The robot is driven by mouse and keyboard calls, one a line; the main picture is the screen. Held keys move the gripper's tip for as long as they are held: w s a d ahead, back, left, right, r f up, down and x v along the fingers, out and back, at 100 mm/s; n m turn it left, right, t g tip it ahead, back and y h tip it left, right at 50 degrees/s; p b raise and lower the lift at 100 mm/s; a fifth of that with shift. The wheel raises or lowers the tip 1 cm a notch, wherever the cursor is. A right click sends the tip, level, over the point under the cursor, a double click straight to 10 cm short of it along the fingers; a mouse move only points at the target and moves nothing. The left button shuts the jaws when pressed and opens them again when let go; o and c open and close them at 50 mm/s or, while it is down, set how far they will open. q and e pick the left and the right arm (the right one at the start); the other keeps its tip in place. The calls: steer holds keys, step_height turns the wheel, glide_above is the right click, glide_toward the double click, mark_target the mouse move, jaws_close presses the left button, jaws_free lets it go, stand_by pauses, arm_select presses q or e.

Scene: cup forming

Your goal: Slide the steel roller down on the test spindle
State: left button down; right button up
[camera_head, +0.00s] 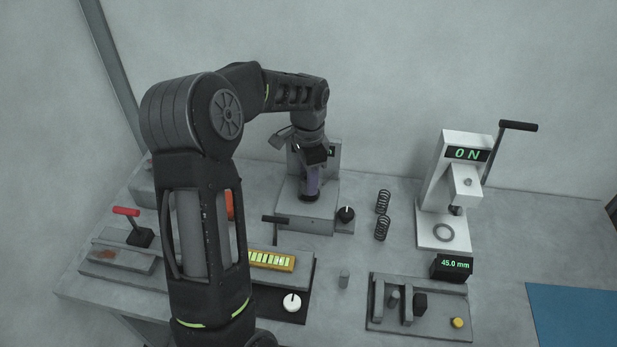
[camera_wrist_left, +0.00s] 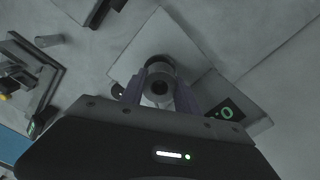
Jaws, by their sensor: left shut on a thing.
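The steel roller (camera_wrist_left: 158,69) is a grey cylinder with a dark round opening in the wrist view, between my two finger pads. My left gripper (camera_head: 311,185) is shut on it over the test station (camera_head: 287,212), pointing down; the fingertips also show in the wrist view (camera_wrist_left: 158,92). In the head view the fingers hide the roller. The test spindle is hidden too, and I cannot tell how far the roller sits on it. The station's display is partly covered by my arm. My right gripper is not in view.

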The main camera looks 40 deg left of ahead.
arm_select(q)
steer(key=shift+f+b, duration=0.6)
steer(key=shift+f, duration=0.4)
stand_by(0.8)
steer(key=shift+c, duration=1.6)
jaws_free()
steer(key=shift+r, duration=0.15)
steer(key=shift+r+p, duration=2.9)
steer(key=shift+r, duration=1)
